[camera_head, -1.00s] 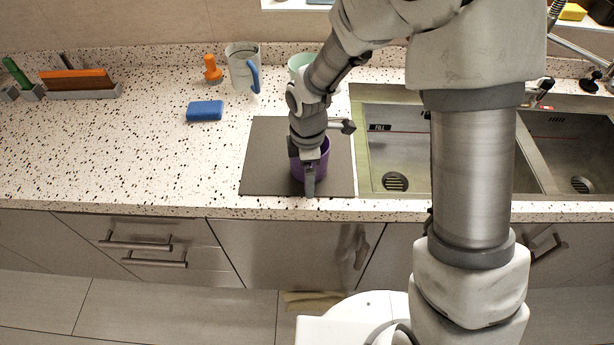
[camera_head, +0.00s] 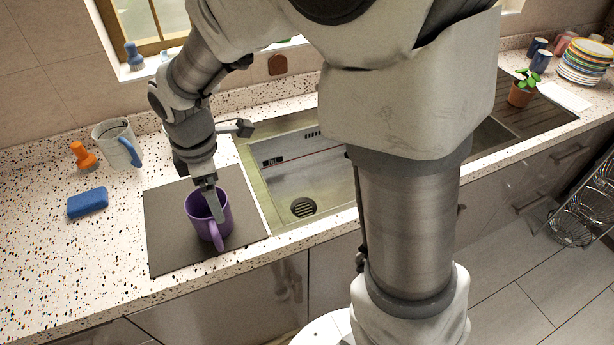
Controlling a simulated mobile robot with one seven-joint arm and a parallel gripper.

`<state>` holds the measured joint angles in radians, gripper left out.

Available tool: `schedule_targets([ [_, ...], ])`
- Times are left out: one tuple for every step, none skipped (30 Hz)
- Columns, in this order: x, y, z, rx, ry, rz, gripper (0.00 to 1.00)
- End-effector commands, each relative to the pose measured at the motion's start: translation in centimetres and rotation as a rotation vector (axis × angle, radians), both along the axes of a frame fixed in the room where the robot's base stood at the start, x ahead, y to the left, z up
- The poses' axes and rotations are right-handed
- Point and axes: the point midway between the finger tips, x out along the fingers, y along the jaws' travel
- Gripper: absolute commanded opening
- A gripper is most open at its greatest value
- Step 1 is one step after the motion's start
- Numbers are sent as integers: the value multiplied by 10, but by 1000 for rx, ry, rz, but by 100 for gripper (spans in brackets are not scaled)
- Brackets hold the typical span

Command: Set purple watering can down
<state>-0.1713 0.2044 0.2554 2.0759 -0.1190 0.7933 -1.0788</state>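The purple watering can (camera_head: 224,212), which looks like a mug with a handle on its near side, is upright on the dark grey mat (camera_head: 165,243) left of the sink. My gripper (camera_head: 215,204) points down at its opening. One finger shows and overlaps the rim and near wall by the handle. The other finger is hidden, so I cannot tell whether the gripper is closed on the can. The can's base appears at the mat, but contact is not clear.
A blue sponge (camera_head: 88,202), an orange brush (camera_head: 83,157) and a grey pitcher with a blue handle (camera_head: 117,145) stand to the left. The sink (camera_head: 315,180) is to the right. The mat's near-left part is bare.

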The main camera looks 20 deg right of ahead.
Motion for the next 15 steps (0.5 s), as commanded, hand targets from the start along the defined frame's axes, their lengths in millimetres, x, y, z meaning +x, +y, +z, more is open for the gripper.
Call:
schedule_targets([
  [-4, -12, 16, 5, -30, -79, 100],
  [-6, -19, 24, 10, -46, -134, 100],
  [-11, -29, 34, 16, -66, -208, 100],
  [-14, -36, 42, 23, -81, -262, 100],
  [-18, -43, 49, 29, -95, -317, 100],
  [-24, -52, 58, 41, -115, -390, 100],
  [-29, -58, 65, 51, -128, -444, 100],
  [-33, -65, 71, 61, -141, -500, 100],
  [-40, -73, 78, 77, -159, -572, 100],
  [-45, -78, 84, 89, -173, -624, 100],
  [-50, -84, 89, 103, -186, -678, 100],
  [-57, -92, 96, 122, -204, -751, 100],
  [-63, -97, 101, 138, -215, -803, 100],
  [-69, -103, 105, 154, -227, -857, 100],
  [-77, -109, 111, 179, -241, -930, 100],
])
